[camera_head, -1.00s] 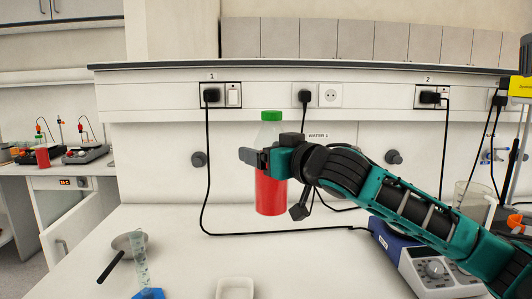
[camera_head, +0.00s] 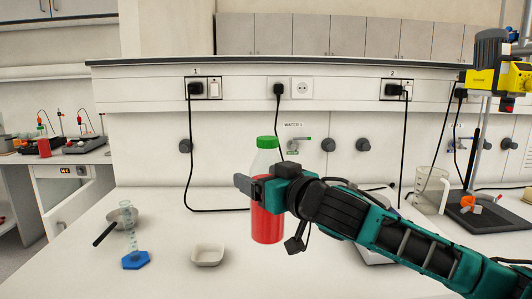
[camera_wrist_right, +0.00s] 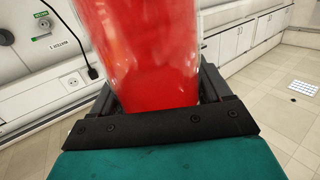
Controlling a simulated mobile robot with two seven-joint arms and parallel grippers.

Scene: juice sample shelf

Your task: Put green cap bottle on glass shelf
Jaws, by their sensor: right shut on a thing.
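The bottle (camera_head: 267,225) has a green cap, a clear neck and red liquid. It is upright in my right gripper (camera_head: 256,187), which is shut around its upper body. The bottle appears held above the white bench, though its exact height is hard to tell. In the right wrist view the red bottle (camera_wrist_right: 150,55) fills the space between the fingers, and its cap is out of frame. I cannot make out a glass shelf in either view. My left gripper is not in view.
A white dish (camera_head: 207,256), a blue-based cylinder (camera_head: 136,260) and a pan (camera_head: 122,216) stand left on the bench. A beaker (camera_head: 432,190) and a yellow-headed stirrer (camera_head: 492,78) are at right. A smaller red bottle (camera_head: 43,147) stands on the far left bench.

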